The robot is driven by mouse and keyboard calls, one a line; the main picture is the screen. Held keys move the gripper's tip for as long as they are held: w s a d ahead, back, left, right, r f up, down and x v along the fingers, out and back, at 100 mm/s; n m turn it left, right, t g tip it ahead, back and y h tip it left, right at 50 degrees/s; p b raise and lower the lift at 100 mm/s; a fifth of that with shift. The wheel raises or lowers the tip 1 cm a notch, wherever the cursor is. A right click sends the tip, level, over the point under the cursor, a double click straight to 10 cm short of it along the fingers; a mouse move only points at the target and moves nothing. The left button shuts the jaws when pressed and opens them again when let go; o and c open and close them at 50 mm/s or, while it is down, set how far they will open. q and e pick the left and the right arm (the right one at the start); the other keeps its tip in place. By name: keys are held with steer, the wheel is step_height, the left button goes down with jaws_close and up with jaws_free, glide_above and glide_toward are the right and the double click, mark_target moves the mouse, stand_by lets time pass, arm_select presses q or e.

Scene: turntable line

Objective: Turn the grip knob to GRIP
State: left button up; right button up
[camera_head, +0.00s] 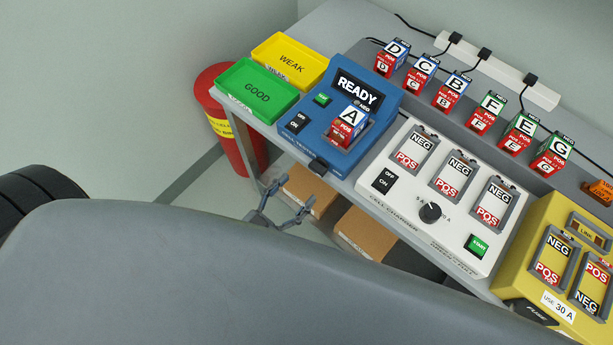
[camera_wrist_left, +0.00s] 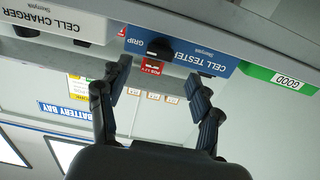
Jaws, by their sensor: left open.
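The blue cell tester (camera_head: 300,135) stands at the left part of the bench, its screen reading READY, with cell A (camera_head: 347,127) in its bay. The black grip knob (camera_head: 318,166) sticks out of the tester's front face. In the left wrist view, which is upside down, the knob (camera_wrist_left: 160,50) sits beside the word GRIP; its pointer direction is not clear. My left gripper (camera_head: 293,194) is open and empty, in front of and below the tester's front. In the wrist view its fingers (camera_wrist_left: 157,76) stand either side of the knob's line, apart from it.
Green GOOD (camera_head: 257,108) and yellow WEAK (camera_head: 268,46) trays lie left of the tester. The white cell charger (camera_head: 400,205) is close on its right. Cardboard boxes (camera_head: 308,190) are below the bench, and a red bin (camera_head: 212,88) stands at its left end.

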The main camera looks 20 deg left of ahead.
arm_select(q)
steer(key=v, duration=0.6)
steer(key=shift+s, duration=0.15)
steer(key=s+a+f+g+y, duration=0.1)
steer(key=s+a+f+g, duration=0.15)
steer(key=f, duration=0.75)
steer(key=s+a+f+n+g+y, duration=0.1)
steer(key=f+g+y, duration=0.15)
steer(key=f, duration=0.65)
steer(key=s+a+f+g+y, duration=0.1)
steer(key=s+f+g, duration=0.15)
steer(key=f, duration=0.75)
steer(key=s+a+f+g+y, duration=0.1)
steer(key=s+a+f+g, duration=0.2)
steer(key=s+f+g, duration=0.5)
steer(key=s+f, duration=0.3)
steer(key=s, duration=0.2)
steer(key=shift+f+n+y, duration=0.35)
steer(key=shift+f+n, duration=0.05)
steer(key=shift+s+a+g, duration=0.1)
steer(key=shift+g, duration=0.15)
